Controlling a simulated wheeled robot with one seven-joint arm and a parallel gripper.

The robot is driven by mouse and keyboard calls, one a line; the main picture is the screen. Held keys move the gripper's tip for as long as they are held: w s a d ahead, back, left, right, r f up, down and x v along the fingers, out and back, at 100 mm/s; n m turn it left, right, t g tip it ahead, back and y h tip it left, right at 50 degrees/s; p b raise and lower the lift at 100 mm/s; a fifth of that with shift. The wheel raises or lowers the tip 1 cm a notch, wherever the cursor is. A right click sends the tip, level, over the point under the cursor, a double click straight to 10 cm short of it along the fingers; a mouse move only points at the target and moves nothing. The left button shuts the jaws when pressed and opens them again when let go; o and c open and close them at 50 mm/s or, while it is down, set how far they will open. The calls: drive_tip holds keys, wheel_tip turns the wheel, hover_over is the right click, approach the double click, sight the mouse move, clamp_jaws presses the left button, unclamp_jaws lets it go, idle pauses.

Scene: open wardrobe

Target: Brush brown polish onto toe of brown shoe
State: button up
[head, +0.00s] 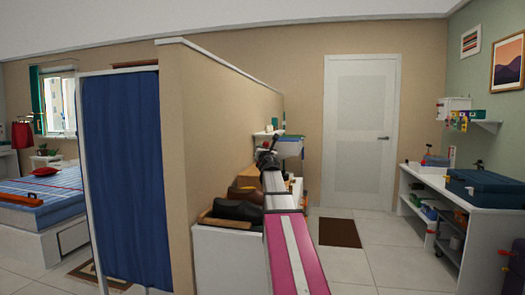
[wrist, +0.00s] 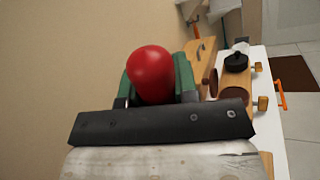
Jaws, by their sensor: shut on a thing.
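My gripper (head: 267,158) is at the end of my raised arm, above the white bench by the beige partition. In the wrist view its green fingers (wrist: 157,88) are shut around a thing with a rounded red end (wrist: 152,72). The rest of that thing is hidden, so I cannot tell whether it is the brush. A dark brown shoe-like shape (head: 236,210) lies on the bench, and a lighter brown shape (head: 249,172) is behind it, partly covered by my arm. Dark brown round pieces (wrist: 235,96) sit on a wooden board in the wrist view; I cannot tell whether they hold polish.
The white bench (head: 225,250) stands against the beige partition (head: 215,110). The wooden board (wrist: 233,82) also carries a black knobbed item (wrist: 237,62). An orange handle-like piece (wrist: 281,95) sticks out at the bench's side. Tiled floor is open to the right, before a workbench (head: 480,205).

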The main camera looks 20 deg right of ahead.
drive_tip(key=shift+f, duration=2.45)
drive_tip(key=shift+s+r, duration=0.1)
drive_tip(key=shift+r, duration=0.05)
